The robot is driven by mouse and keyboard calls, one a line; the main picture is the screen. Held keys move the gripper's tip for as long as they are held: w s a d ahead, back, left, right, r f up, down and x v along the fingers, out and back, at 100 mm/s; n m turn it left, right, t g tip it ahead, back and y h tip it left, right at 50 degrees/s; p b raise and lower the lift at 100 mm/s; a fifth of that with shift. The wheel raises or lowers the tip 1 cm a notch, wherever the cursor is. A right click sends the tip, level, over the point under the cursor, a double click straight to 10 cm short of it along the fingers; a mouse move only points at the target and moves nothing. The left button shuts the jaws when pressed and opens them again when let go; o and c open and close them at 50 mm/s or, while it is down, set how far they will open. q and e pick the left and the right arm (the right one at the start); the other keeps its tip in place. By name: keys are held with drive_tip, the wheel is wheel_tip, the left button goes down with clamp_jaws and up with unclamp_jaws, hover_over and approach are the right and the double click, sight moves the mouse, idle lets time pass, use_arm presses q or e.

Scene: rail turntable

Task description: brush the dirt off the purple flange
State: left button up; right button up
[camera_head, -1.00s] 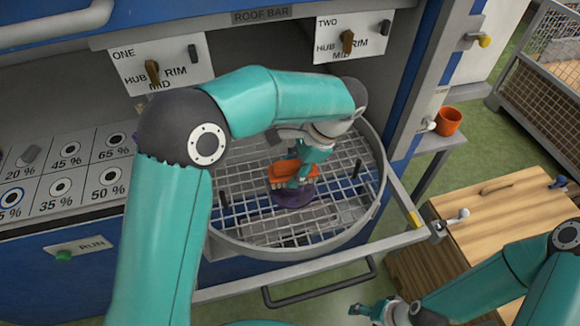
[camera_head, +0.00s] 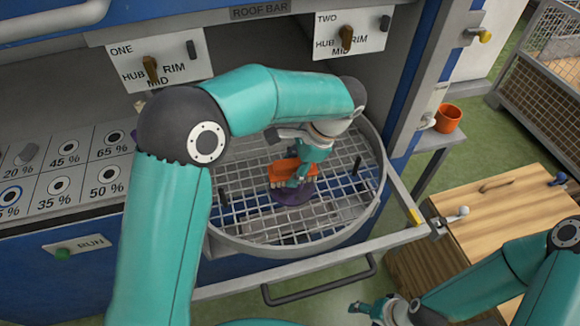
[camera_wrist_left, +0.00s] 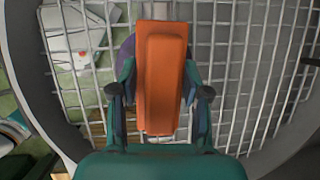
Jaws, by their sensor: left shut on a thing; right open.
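The purple flange (camera_head: 293,193) lies on the round wire-mesh turntable (camera_head: 362,212), near its middle. My left gripper (camera_head: 300,176) is shut on an orange brush (camera_head: 284,170) and holds it over the flange. The bristles face down at the flange's top; I cannot tell whether they touch. In the left wrist view the orange brush (camera_wrist_left: 163,80) sits between the fingers and hides most of the flange (camera_wrist_left: 126,52). No dirt can be made out. My right gripper (camera_head: 376,310) is open and empty at the bottom, in front of the machine.
The turntable has a raised rim and upright dark pins (camera_head: 357,166). A grey rail with a black handle (camera_head: 320,284) runs in front. A wooden cabinet (camera_head: 500,215) and an orange cup (camera_head: 448,118) stand at the right. Panels ONE and TWO hang above.

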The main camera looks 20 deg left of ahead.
use_arm(q)
drive_tip(key=shift+f, duration=0.3)
